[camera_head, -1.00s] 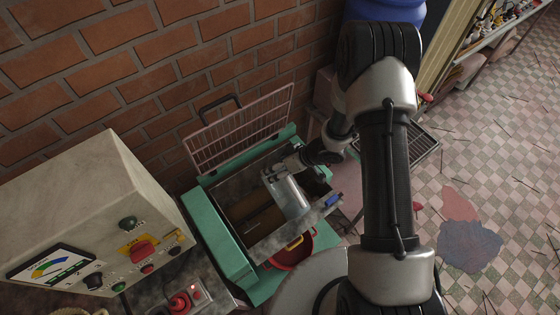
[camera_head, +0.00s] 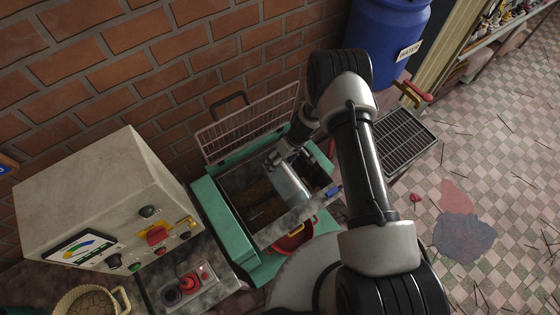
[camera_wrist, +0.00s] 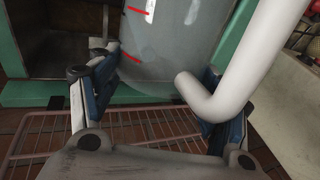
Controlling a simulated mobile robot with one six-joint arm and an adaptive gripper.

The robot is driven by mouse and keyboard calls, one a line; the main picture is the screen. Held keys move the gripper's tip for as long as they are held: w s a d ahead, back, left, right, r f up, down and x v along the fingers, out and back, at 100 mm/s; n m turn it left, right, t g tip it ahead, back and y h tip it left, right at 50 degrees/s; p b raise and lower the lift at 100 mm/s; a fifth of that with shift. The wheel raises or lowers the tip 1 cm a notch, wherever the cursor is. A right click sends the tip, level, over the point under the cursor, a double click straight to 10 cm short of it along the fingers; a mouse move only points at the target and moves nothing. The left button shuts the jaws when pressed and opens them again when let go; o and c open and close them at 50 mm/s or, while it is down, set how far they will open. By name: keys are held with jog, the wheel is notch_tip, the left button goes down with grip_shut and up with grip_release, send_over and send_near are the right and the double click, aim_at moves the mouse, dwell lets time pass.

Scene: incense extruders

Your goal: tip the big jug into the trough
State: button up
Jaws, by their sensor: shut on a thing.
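The big jug (camera_head: 290,183) is a pale grey cylinder, lying tilted over the trough (camera_head: 309,208), a grey metal-walled box set in a green machine. In the wrist view the jug (camera_wrist: 175,35) looks translucent, with red marks and a thick white handle (camera_wrist: 252,65). My gripper (camera_head: 273,160) holds the jug at the trough's back side; in the wrist view its blue-padded fingers (camera_wrist: 160,105) are on either side of the jug near the handle. Brown matter shows inside the trough left of the jug. The jug's mouth and any flow from it cannot be made out.
A raised wire guard (camera_head: 245,120) stands behind the trough by the brick wall. A control box (camera_head: 105,195) stands to the left, a red pan (camera_head: 293,238) is in front below, and a blue water drum (camera_head: 385,35) is at the back. Tiled floor is open at right.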

jog(key=shift+w+a+f+g+h+b, duration=0.3)
jog(key=shift+w+f+g+b, duration=0.1)
jog(key=shift+f, duration=0.1)
jog(key=shift+w+f+b, duration=0.15)
jog(key=shift+f+b, duration=0.15)
jog(key=shift+w+a+f+m+g+h+b, duration=0.25)
jog(key=shift+f+g+h+b, duration=0.25)
jog(key=shift+b, duration=0.25)
jog(key=shift+w+a+f+m+g+h+b, duration=0.15)
jog(key=shift+w+f+g+h+b, duration=0.2)
jog(key=shift+g+b, duration=0.3)
jog(key=shift+s, duration=0.1)
